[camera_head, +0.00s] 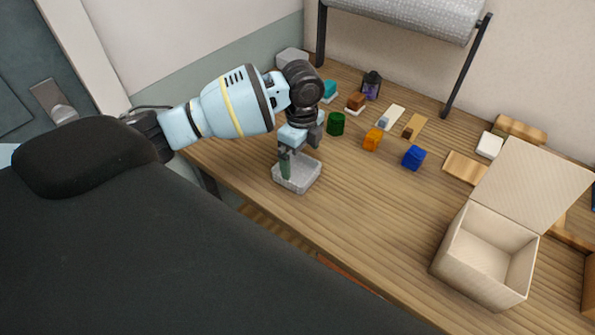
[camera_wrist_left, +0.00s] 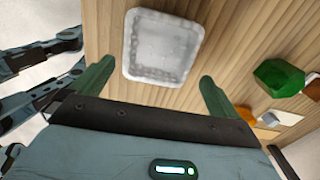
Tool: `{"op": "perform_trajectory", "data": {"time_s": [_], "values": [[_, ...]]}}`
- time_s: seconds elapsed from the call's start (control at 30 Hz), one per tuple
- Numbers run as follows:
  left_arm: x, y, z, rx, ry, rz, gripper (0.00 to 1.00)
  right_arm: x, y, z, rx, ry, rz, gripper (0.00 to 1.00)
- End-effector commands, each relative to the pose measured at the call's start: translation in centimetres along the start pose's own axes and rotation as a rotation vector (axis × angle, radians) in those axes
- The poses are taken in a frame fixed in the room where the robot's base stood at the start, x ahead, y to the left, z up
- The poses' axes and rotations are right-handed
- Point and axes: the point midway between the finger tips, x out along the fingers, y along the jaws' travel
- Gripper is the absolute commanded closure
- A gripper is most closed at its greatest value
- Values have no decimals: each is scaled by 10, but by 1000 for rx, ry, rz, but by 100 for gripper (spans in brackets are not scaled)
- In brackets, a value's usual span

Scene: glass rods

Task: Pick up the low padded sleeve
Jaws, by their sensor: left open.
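The low padded sleeve (camera_head: 304,180) looks like a shallow, pale grey-white open box with a bumpy, padded rim. It stands on the wooden table near the front edge. In the left wrist view the sleeve (camera_wrist_left: 162,48) lies just beyond the fingertips, its inside empty. My left gripper (camera_head: 288,163) points down over the sleeve and hides part of it in the head view. In the left wrist view its green fingers (camera_wrist_left: 155,88) are spread apart with nothing between them. Whether they touch the sleeve I cannot tell. My right gripper is not in view.
A green block (camera_head: 336,124), an orange block (camera_head: 373,140) and a blue block (camera_head: 414,158) stand right of the sleeve. A dark lantern-like item (camera_head: 371,85) is behind. An open box (camera_head: 460,262) is at the right. Table between sleeve and box is clear.

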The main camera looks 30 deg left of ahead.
Motion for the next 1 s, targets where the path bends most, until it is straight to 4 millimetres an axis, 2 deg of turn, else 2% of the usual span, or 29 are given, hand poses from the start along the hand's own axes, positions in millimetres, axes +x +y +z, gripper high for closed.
{"op": "perform_trajectory", "data": {"time_s": [0.17, 0.5, 0.77, 0.87, 1.0], "values": [[6, 1, 0, 0, -1, -1, 0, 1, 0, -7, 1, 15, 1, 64], [48, 3, 0, 1, 0, -2, 0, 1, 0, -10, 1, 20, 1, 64], [51, 3, 1, 1, -1, -4, 0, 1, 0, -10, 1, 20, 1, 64], [51, 3, 0, 1, -1, -4, 9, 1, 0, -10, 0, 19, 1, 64], [51, 3, 0, 1, 0, -4, 28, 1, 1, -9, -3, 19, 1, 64]]}}
